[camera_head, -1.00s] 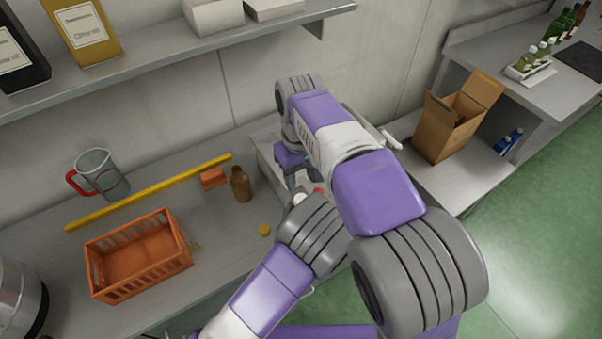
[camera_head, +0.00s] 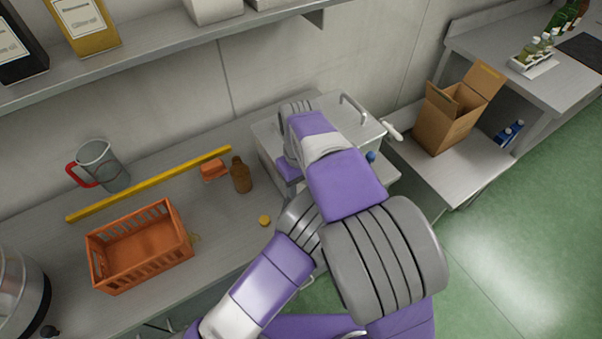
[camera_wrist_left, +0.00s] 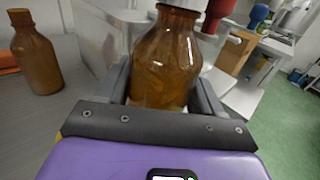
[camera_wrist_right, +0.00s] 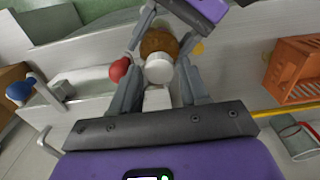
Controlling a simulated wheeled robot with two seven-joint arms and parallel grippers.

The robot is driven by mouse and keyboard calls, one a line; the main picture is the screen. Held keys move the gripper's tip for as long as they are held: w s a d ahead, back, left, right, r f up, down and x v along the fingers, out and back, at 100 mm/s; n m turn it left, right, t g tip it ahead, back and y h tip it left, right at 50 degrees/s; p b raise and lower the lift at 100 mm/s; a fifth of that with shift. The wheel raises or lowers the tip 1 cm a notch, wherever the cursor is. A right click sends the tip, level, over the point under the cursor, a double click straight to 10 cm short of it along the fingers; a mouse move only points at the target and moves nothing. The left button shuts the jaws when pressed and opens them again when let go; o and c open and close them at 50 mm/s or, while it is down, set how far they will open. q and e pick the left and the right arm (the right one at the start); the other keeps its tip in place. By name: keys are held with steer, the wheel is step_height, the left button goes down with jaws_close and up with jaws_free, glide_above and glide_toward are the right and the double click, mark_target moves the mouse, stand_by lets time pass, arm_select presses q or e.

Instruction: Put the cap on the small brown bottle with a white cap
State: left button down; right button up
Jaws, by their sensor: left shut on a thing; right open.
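My left gripper (camera_wrist_left: 163,82) is shut on the small brown bottle (camera_wrist_left: 165,60), with a finger on each side of its body. A white cap (camera_wrist_right: 160,68) is at the bottle's mouth in the right wrist view; whether it is seated or threaded, I cannot tell. My right gripper (camera_wrist_right: 158,75) is open, its fingers on either side of the cap. In the head view my arms hide the held bottle and the cap. A second brown bottle (camera_head: 241,175), with no cap visible, stands upright on the bench; it also shows in the left wrist view (camera_wrist_left: 36,55).
A steel box (camera_head: 270,150) with red (camera_wrist_right: 119,69) and blue (camera_wrist_right: 20,92) knobs nearby is close to my grippers. An orange crate (camera_head: 140,245), yellow bar (camera_head: 150,186), orange block (camera_head: 213,169), yellow disc (camera_head: 265,220) and red-handled jug (camera_head: 105,165) are on the bench.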

steer(key=shift+f, duration=0.4)
steer(key=shift+c, duration=0.2)
jaws_close()
steer(key=shift+m, duration=0.9)
steer(key=shift+o, duration=1.8)
jaws_free()
steer(key=shift+d+r, duration=0.1)
steer(key=shift+r, duration=0.05)
steer(key=shift+w+r, duration=0.1)
steer(key=shift+r, duration=0.2)
step_height(320, 180, up, 11)
